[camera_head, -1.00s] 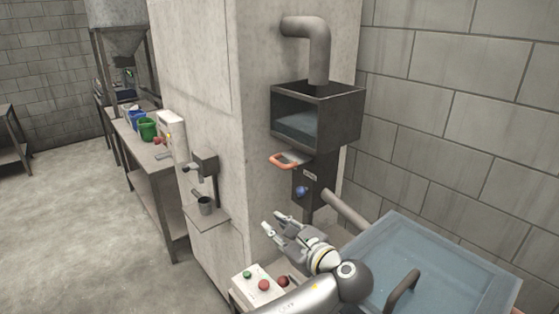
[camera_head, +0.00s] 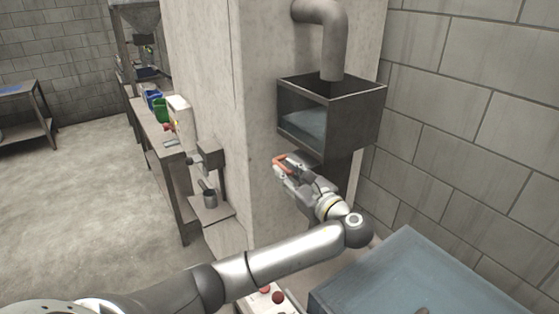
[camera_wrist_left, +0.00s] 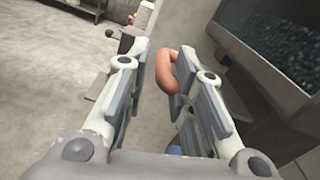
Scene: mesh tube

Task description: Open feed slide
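The feed slide's orange handle (camera_head: 281,160) sticks out below the dark hopper box (camera_head: 352,112) on the concrete column. My left gripper (camera_head: 283,170) is right at this handle in the head view and overlaps part of it. In the left wrist view the two fingers (camera_wrist_left: 155,75) stand apart. The orange handle (camera_wrist_left: 165,71) shows in the gap, close beside the right-hand finger, which hides part of it. I cannot tell whether they touch. The slide plate is mostly hidden behind my gripper. My right gripper is not in view.
A grey pipe (camera_head: 335,40) enters the hopper box from above. A large tank with a blue-grey lid (camera_head: 410,275) stands at the lower right. Red buttons (camera_head: 277,297) show below my arm.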

